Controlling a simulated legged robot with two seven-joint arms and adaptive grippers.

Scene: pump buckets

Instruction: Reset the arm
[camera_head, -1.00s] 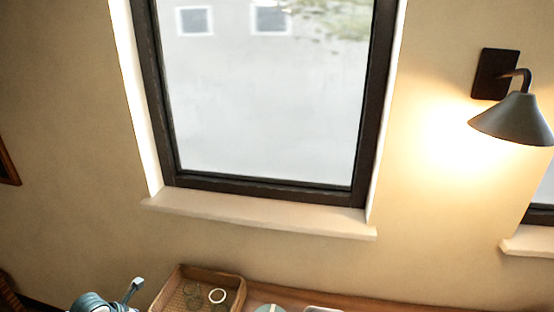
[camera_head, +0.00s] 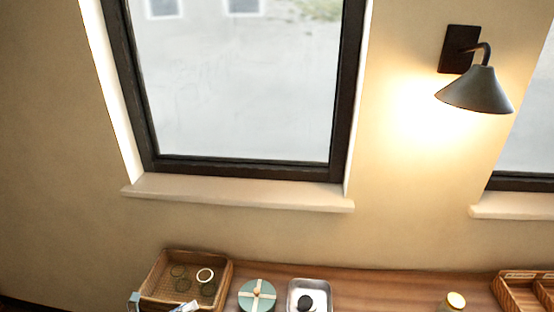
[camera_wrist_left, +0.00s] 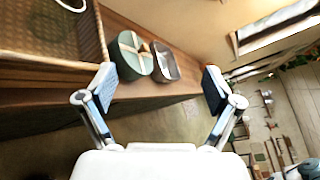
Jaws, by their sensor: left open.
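My left gripper (camera_head: 160,305) shows only in part at the bottom left of the head view, in front of the wicker tray's near edge. In the left wrist view my left gripper (camera_wrist_left: 160,88) has its two fingers spread wide, with nothing between the pads. It is apart from the wooden table (camera_wrist_left: 150,98), whose edge passes beyond the fingers. My right gripper is in neither view.
On the table stand a wicker tray (camera_head: 221,292) with several rings, a round teal box (camera_head: 246,302), a metal tin (camera_head: 320,286) with a dark item, a small jar (camera_head: 455,300) and a wooden compartment tray (camera_head: 505,275). A wall lamp (camera_head: 475,90) hangs beside the window.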

